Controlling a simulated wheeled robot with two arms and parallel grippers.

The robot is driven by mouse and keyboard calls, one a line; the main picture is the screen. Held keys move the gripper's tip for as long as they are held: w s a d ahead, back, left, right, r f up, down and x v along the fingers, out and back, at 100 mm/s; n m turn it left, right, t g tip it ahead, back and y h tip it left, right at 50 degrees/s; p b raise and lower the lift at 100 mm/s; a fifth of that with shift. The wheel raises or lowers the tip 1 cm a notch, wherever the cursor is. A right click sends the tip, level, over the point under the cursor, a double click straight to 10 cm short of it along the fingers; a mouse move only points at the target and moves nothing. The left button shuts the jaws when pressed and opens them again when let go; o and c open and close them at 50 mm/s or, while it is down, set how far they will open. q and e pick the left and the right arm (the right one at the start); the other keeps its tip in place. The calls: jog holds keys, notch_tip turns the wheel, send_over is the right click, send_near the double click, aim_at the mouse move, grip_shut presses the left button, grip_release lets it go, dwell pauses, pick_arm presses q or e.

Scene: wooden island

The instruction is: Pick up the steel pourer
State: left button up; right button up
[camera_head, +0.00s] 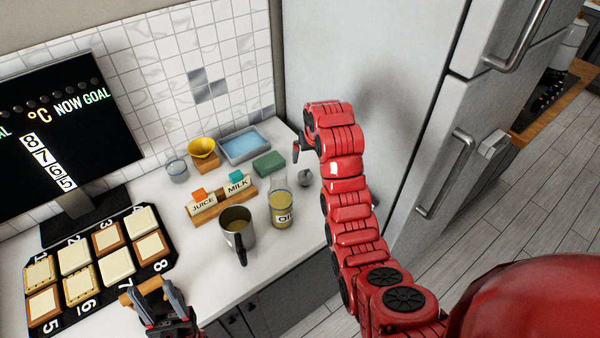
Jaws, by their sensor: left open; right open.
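A steel vessel with a black handle, which looks like the steel pourer (226,217), stands upright on the white counter. Yellowish contents show inside it, and its handle points toward the front. My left gripper (152,297) is open at the counter's front edge, left of the pourer and apart from it. A tan wooden piece shows by its fingers; I cannot tell whether they touch. My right gripper (297,148) is beyond the pourer to the right, at the end of the red arm. It is open, with its fingers mostly hidden by the arm.
Behind are the JUICE and MILK sign block (209,211), a green block (269,164) and a small round metal item (305,179). A black numbered board (52,255) with bread-like squares lies left.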

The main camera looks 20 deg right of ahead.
jog(key=b, duration=0.9)
send_near(306, 175)
jog(key=p+x, duration=0.2)
jog(key=x, duration=0.3)
jog(key=shift+w+a+p, duration=0.1)
jog(key=shift+w+p, duration=0.15)
jog(key=shift+p, duration=0.1)
jog(key=shift+w+f, duration=0.1)
jog(key=shift+f, duration=0.35)
jog(key=p+x, duration=0.3)
jog(key=shift+f, duration=0.2)
jog(key=shift+x, duration=1.05)
jog(key=c, duration=1.4)
